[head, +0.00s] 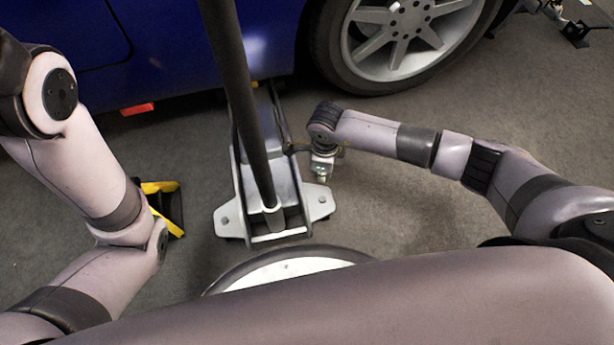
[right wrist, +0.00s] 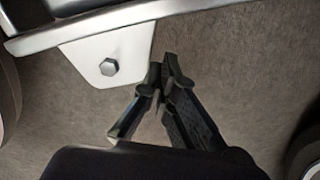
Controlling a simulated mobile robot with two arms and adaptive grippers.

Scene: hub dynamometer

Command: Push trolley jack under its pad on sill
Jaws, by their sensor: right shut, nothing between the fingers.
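The silver trolley jack (head: 244,190) stands on the floor in the head view, its long dark handle (head: 240,80) rising from its rear. Its front end reaches to the blue car's sill (head: 190,97), where its saddle is hard to make out. A red block (head: 137,109) shows under the sill, left of the jack; I cannot tell whether it is the pad. My right gripper (head: 297,148) is shut and empty at the jack's right side. In the right wrist view its fingertips (right wrist: 166,78) are close beside the jack's bolted side plate (right wrist: 125,52). My left gripper is out of view.
A yellow and black object (head: 172,208) lies on the floor left of the jack, partly behind my left arm. A car wheel (head: 400,35) stands at the upper right. A round white-topped object (head: 285,268) is close in front. Grey floor (head: 400,210) is clear right of the jack.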

